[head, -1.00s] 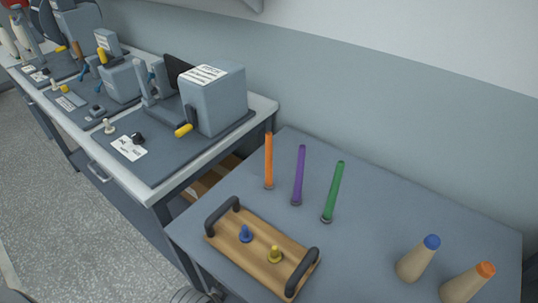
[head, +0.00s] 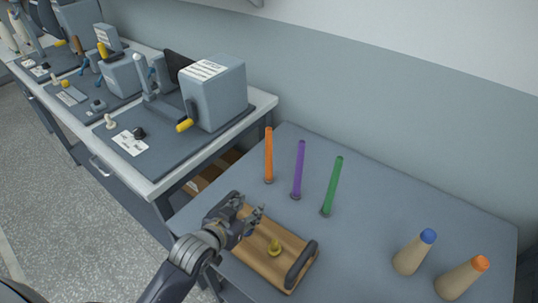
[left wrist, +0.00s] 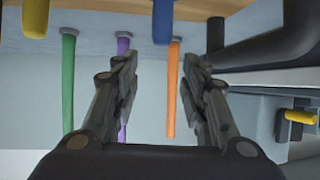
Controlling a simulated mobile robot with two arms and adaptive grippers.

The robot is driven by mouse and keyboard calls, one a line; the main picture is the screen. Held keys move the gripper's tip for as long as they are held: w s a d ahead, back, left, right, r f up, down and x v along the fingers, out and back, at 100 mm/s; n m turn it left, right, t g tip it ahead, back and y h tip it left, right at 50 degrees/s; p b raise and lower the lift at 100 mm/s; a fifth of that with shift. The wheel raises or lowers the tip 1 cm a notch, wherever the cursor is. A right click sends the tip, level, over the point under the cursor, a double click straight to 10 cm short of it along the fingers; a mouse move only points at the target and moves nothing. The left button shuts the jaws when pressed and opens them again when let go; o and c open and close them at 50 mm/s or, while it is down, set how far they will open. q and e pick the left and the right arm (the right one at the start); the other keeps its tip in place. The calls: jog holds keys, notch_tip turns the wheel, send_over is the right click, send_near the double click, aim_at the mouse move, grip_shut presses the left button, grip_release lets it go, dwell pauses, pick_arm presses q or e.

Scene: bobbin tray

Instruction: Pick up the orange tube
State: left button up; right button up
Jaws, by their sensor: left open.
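The orange tube (head: 269,157) stands upright on the grey table, at the left of a row with a purple tube (head: 299,170) and a green tube (head: 333,187). My left gripper (head: 256,213) is open and empty. In the head view it is over the left end of the wooden tray (head: 262,264), in front of the orange tube and apart from it. In the left wrist view the orange tube (left wrist: 173,90) appears between the open fingers, farther off. The purple tube (left wrist: 123,90) is partly behind one finger. My right gripper is not in view.
The tray has a dark handle (head: 300,265) and a yellow peg (head: 274,246); a blue peg (left wrist: 163,20) shows in the wrist view. Two cones, blue-tipped (head: 412,255) and orange-tipped (head: 460,279), stand at the right. A workbench (head: 150,182) with machines adjoins at the left.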

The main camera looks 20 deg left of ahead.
aim_at(267, 140)
pick_arm(q)
jog(key=w+r+t, duration=0.2)
jog(key=w+r, duration=0.1)
jog(key=w, duration=0.1)
jog(key=w+r+t+h, duration=0.1)
jog(key=w+r, duration=0.2)
jog(key=w, duration=0.2)
jog(key=w+a+r+t+p, duration=0.1)
jog(key=w+r+t, duration=0.1)
jog(key=w, duration=0.3)
jog(key=shift+w+r+t, duration=0.15)
jog(key=shift+r+t, duration=0.15)
jog(key=shift+r, duration=0.1)
jog(key=shift+w+d, duration=0.1)
jog(key=shift+w, duration=0.1)
jog(key=shift+w+r+p, duration=0.1)
jog(key=shift+w+p, duration=0.2)
jog(key=shift+w, duration=0.2)
jog(key=w, duration=0.1)
jog(key=w+p, duration=0.1)
jog(key=w, duration=0.1)
jog(key=shift+d, duration=0.3)
jog(key=shift+w+d+f, duration=0.15)
jog(key=shift+w+f, duration=0.1)
jog(key=shift+w, duration=0.3)
grip_shut()
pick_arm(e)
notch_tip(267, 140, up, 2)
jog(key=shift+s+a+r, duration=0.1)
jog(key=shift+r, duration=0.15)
